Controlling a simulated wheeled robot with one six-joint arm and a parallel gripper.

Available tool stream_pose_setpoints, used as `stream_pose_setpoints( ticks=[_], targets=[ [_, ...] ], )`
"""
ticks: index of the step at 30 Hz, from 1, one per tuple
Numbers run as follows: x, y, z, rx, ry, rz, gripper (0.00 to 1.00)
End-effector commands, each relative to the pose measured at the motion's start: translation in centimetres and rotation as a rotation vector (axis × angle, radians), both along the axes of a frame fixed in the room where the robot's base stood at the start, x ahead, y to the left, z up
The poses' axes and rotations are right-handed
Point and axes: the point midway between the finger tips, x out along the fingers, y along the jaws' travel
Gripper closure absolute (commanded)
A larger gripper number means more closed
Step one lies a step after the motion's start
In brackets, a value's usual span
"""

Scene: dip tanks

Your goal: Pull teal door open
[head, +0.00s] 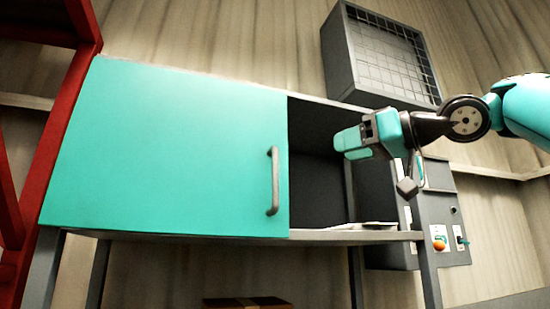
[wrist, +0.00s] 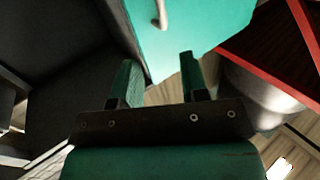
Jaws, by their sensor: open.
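The teal door (head: 180,150) is a flat panel on the left part of a grey cabinet, and the dark interior shows open to its right. A grey vertical bar handle (head: 273,182) sits near the door's right edge. My gripper (head: 350,143) is in front of the open part, right of the handle and apart from it. In the wrist view, my gripper (wrist: 160,75) has its two teal fingers spread with nothing between them. The teal door (wrist: 195,30) also shows beyond the fingertips there, with part of the handle (wrist: 160,14) at the top.
A grey control box (head: 438,215) with an orange knob stands at the right. A grey mesh-fronted unit (head: 385,55) hangs on the wall above. A red frame (head: 55,130) stands at the left. A brown box (head: 247,303) is below the cabinet.

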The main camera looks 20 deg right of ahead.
Motion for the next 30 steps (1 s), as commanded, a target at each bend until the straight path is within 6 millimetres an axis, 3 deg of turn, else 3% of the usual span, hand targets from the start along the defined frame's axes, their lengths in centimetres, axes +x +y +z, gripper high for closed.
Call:
stream_pose_setpoints(
  ticks=[7,24,30],
  targets=[
    [2.3,1.9,0.0,0.001,0.002,0.009,0.59],
    [11.7,8.1,0.2,0.000,0.004,0.006,0.59],
    [13.8,9.3,0.1,-0.001,0.002,0.002,0.59]
  ],
)
